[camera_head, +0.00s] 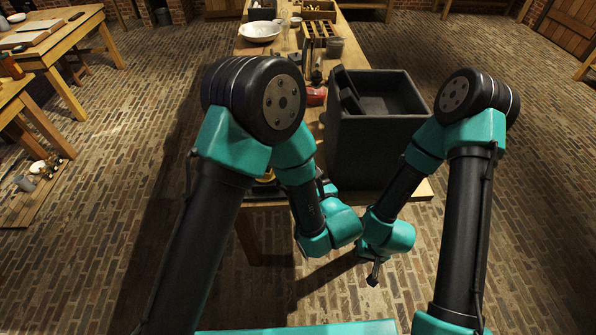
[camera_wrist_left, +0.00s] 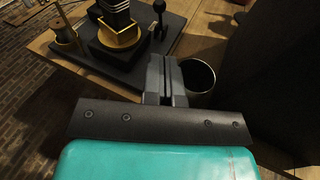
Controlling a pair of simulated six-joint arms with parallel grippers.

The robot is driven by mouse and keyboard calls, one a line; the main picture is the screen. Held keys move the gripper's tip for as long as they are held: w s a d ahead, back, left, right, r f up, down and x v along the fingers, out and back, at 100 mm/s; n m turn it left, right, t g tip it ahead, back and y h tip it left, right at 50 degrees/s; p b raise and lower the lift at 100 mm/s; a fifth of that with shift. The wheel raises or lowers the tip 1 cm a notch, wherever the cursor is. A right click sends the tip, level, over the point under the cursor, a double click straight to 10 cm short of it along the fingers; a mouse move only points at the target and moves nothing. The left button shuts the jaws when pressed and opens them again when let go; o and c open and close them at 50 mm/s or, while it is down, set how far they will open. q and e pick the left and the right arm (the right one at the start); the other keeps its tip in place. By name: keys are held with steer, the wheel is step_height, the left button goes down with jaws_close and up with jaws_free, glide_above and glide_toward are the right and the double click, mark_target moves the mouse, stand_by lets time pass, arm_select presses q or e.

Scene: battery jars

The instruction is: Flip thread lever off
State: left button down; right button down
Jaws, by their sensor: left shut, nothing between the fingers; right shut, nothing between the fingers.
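In the left wrist view, a black base plate (camera_wrist_left: 170,40) carries a black ribbed column in a brass ring (camera_wrist_left: 120,38). Beside it, a short black lever with a ball knob (camera_wrist_left: 159,7) stands upright at the top of the view; I cannot tell for sure that it is the thread lever. My left gripper (camera_wrist_left: 165,62) is shut and empty, with its tips just in front of the plate, below the lever in the picture. In the head view my left arm hides most of this device. My right gripper (camera_head: 373,274) is shut and empty, pointing down in front of the table.
A round dark cup with a pale rim (camera_wrist_left: 198,77) is right beside my left fingers. A brass post (camera_wrist_left: 65,38) stands left of the column. A large dark open bin (camera_head: 377,135) fills the table's right side. A white bowl (camera_head: 260,31) and a wooden rack (camera_head: 318,30) are farther back.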

arm_select(q)
steer(key=x, duration=1.3)
steer(key=shift+w, duration=0.2)
